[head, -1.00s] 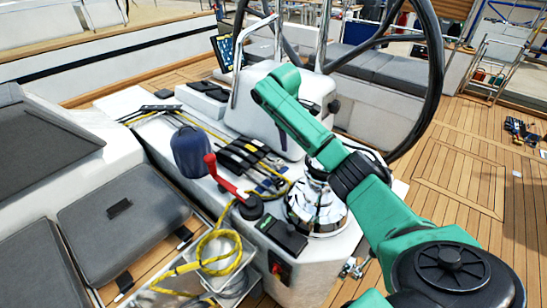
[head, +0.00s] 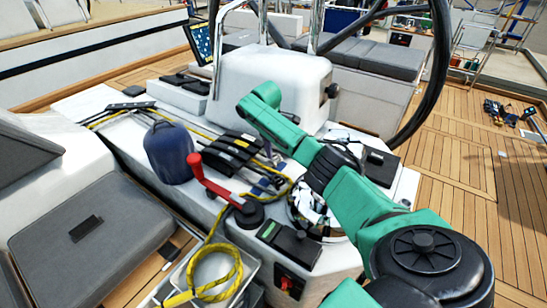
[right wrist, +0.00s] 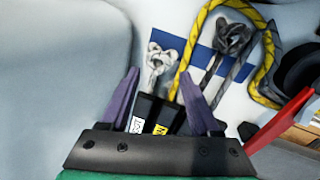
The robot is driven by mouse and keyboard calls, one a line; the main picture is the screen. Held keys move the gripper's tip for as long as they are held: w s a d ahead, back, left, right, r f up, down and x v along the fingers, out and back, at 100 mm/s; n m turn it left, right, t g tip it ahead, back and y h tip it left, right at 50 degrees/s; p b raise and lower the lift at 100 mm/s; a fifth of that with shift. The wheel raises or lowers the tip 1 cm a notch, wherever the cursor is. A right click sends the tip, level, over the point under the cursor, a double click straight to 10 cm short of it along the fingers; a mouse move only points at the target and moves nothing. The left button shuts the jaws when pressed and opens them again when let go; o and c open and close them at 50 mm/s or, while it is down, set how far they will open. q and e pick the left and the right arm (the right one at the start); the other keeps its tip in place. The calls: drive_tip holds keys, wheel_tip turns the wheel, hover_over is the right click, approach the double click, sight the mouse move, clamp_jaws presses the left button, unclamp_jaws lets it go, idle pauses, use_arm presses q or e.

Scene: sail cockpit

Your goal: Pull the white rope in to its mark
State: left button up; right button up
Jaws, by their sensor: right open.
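The white rope (right wrist: 160,62) shows as a small knotted end on the pale deck in the right wrist view, beside a blue strip (right wrist: 202,62). My right gripper (right wrist: 158,73) has two purple fingers, held apart on either side of the white knot as seen from the wrist; no contact can be made out. Black rope clutches (right wrist: 158,112) with small labels lie between and below the fingers. In the head view the right gripper (head: 272,152) hangs over the cockpit console just right of the clutches (head: 235,152); the white rope cannot be made out there. My left gripper is not in view.
A dark knotted rope (right wrist: 232,40) and a yellow rope (right wrist: 262,85) lie close right of the white rope. A winch with a red handle (head: 215,182) stands nearby, with a blue rounded object (head: 168,152) to its left. The steering wheel (head: 438,70) rises behind.

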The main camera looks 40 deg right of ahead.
sight(274, 156)
drive_tip(key=f, duration=0.2)
drive_tip(key=f+b, duration=0.1)
drive_tip(key=f, duration=0.1)
drive_tip(key=d+f+b, duration=0.1)
drive_tip(key=f, duration=0.1)
drive_tip(key=shift+w+f, duration=0.15)
drive_tip(key=shift+w, duration=0.25)
drive_tip(key=shift+c, duration=0.3)
